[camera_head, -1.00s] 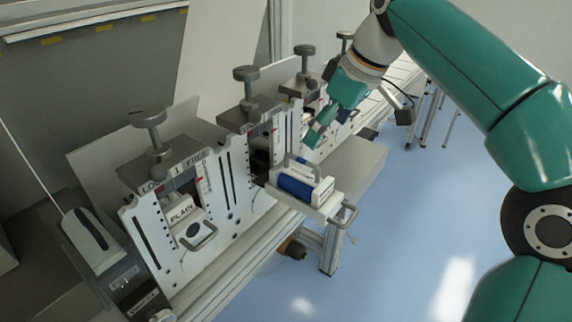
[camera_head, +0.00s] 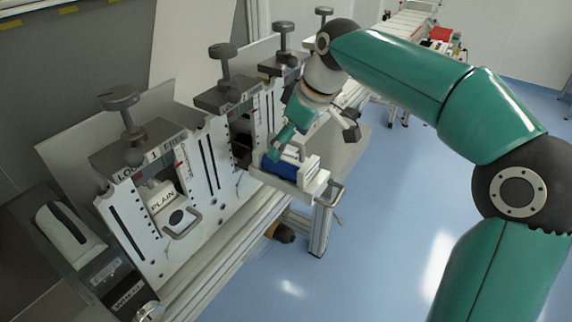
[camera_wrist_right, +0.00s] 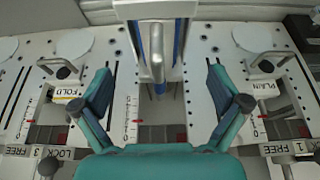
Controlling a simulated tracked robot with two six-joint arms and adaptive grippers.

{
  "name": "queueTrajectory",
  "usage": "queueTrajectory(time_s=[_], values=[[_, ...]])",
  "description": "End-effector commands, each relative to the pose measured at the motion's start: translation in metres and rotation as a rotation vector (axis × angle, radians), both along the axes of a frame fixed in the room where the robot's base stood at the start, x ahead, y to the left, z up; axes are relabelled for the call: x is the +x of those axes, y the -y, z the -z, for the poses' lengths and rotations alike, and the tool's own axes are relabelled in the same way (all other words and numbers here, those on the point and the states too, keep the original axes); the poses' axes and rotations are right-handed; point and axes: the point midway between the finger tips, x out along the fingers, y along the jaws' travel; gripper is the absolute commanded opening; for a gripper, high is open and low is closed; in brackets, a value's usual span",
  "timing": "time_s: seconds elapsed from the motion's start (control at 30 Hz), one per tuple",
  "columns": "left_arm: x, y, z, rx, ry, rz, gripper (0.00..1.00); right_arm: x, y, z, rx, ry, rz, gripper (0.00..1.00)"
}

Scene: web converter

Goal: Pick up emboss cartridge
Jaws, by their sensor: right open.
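My right gripper (camera_head: 284,142) is just above and beside the handle. In the right wrist view, the open fingers of my right gripper (camera_wrist_right: 158,88) stand on either side of the grey handle (camera_wrist_right: 156,55), apart from it. My left gripper is out of view.
A cartridge marked PLAIN (camera_head: 163,205) sits in the near station, and one marked FOLD (camera_wrist_right: 68,91) shows in the wrist view. Clamp knobs (camera_head: 223,55) rise above the stations. Blue floor (camera_head: 390,240) is open to the right.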

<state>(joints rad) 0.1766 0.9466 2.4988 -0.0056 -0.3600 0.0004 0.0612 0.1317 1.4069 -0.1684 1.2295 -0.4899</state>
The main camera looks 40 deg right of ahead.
Motion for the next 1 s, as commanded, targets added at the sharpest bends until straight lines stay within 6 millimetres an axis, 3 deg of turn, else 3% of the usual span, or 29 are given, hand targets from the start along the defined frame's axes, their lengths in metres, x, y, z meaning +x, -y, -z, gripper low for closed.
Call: queueTrajectory(time_s=[0.3,0.6,1.0], values=[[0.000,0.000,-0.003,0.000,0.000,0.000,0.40,0.012,-0.004,0.040,0.001,-0.003,-0.001,0.98],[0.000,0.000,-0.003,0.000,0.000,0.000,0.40,0.014,-0.004,0.045,0.000,0.000,0.001,0.98],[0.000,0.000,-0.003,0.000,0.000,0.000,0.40,0.014,-0.004,0.045,0.000,0.000,0.000,0.33]])
